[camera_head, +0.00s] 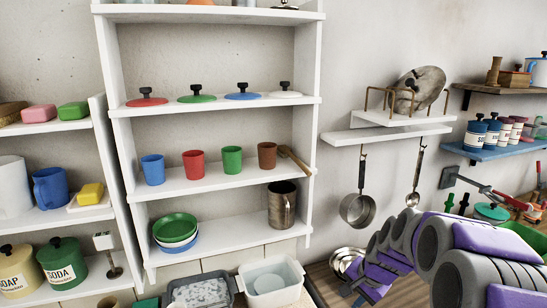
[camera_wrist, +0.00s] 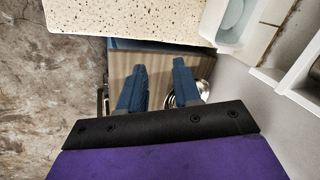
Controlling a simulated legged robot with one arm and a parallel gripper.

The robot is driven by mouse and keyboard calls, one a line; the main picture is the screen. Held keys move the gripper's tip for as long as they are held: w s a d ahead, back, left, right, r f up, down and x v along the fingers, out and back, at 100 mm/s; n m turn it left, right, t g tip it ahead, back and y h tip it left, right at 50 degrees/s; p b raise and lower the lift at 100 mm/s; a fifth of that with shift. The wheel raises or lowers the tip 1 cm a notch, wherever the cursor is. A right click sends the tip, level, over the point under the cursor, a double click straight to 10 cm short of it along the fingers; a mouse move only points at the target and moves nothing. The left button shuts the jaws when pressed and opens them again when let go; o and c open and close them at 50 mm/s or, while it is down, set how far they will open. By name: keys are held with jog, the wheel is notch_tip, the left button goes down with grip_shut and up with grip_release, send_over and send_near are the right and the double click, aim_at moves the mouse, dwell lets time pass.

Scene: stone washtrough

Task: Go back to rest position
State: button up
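My gripper (camera_wrist: 158,66) shows in the wrist view with its two blue fingers spread apart. Nothing is held between them; a wooden surface (camera_wrist: 153,72) shows in the gap. In the head view, my purple and grey arm reaches in from the lower right, with its end low, close to a shiny metal bowl (camera_head: 346,262). The bowl also shows in the wrist view (camera_wrist: 203,88), partly hidden behind the right finger. Whether the finger touches the bowl cannot be told.
A white shelf unit (camera_head: 210,103) with lids, cups and plates stands left of my arm. A pan (camera_head: 358,209) and a ladle (camera_head: 413,197) hang behind it. White and grey basins (camera_head: 272,278) stand low in front. A speckled slab (camera_wrist: 130,17) lies beyond the fingers.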

jog(key=s+a+r+n+g, duration=0.1)
jog(key=s+a+n, duration=0.1)
jog(key=s, duration=1)
jog(key=s+a+r+n+g+h, duration=0.1)
jog(key=s+n, duration=0.3)
jog(key=s, duration=0.8)
jog(key=s+a+n+g+h, duration=0.1)
jog(key=s+a+n+g, duration=0.2)
jog(key=s, duration=0.9)
jog(key=shift+s+r, duration=0.15)
jog(key=shift+r, duration=0.25)
